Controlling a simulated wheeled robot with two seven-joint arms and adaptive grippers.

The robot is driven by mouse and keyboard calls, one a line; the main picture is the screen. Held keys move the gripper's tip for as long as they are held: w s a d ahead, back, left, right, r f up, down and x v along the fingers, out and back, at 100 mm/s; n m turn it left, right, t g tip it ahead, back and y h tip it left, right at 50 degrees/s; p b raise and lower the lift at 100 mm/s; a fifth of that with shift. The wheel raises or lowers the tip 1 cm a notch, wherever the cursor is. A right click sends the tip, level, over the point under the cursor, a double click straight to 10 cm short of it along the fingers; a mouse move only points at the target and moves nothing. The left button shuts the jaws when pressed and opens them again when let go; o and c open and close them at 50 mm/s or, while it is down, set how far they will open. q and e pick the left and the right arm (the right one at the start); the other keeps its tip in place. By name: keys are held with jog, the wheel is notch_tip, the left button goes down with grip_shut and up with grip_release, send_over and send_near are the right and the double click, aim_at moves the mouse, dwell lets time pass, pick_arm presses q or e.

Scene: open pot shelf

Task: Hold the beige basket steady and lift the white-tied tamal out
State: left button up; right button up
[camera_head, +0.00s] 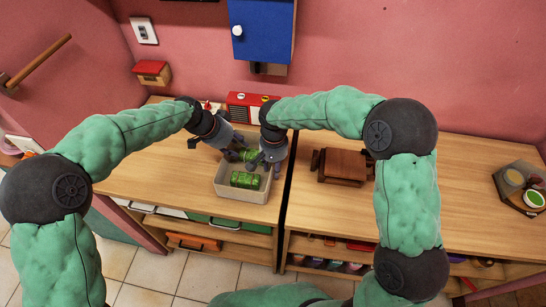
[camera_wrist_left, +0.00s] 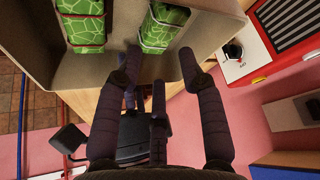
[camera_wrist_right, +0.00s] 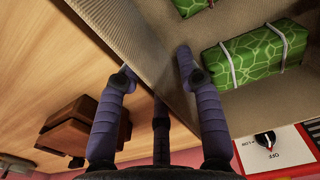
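The beige basket (camera_head: 228,191) stands on the counter at the left of the gap. Two green, leaf-patterned tamales lie in it. In the right wrist view one tamal (camera_wrist_right: 255,55) clearly has white ties. My left gripper (camera_head: 202,143) is open and empty at the basket's far side. My right gripper (camera_head: 270,163) is open at the right wall, one finger inside; contact is unclear.
A red and white appliance with a knob (camera_wrist_right: 265,138) stands close behind the basket. A dark brown wooden piece (camera_head: 341,165) is on the right counter, with a tray (camera_head: 515,190) at the far right. A blue cabinet (camera_head: 262,30) hangs above.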

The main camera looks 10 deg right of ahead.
jog(key=shift+f, duration=1.3)
